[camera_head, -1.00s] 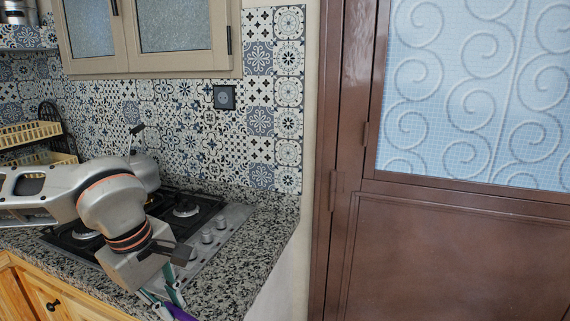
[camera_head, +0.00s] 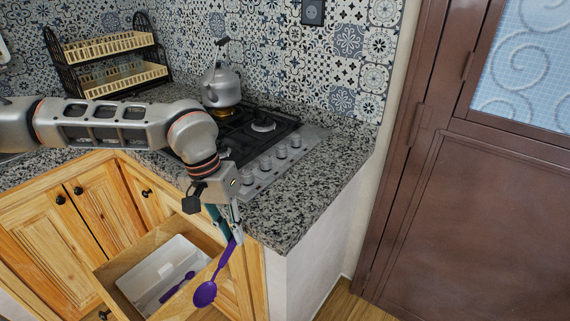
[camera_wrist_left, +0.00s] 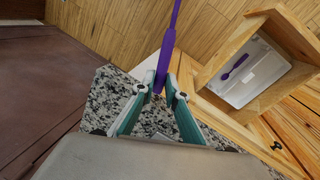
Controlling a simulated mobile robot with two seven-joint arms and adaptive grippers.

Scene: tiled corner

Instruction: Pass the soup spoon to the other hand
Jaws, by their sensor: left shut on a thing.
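My left gripper (camera_head: 234,233) is shut on a purple soup spoon (camera_head: 206,292). It grips the spoon by its handle end. The spoon hangs tilted, bowl down and to the left, in front of the counter's corner and over the open drawer's right side. In the left wrist view, the spoon's handle (camera_wrist_left: 166,55) sits between the fingertips (camera_wrist_left: 160,90) and runs up out of the frame, so the bowl is cut off there. My right gripper is in neither view.
An open wooden drawer (camera_head: 107,270) juts out below, holding a white tray (camera_head: 150,266) with another purple utensil (camera_head: 177,288). The granite counter (camera_head: 335,160) carries a stove (camera_head: 278,150) with a kettle (camera_head: 220,84). A dish rack (camera_head: 110,45) stands behind. A brown door (camera_head: 450,210) is at right.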

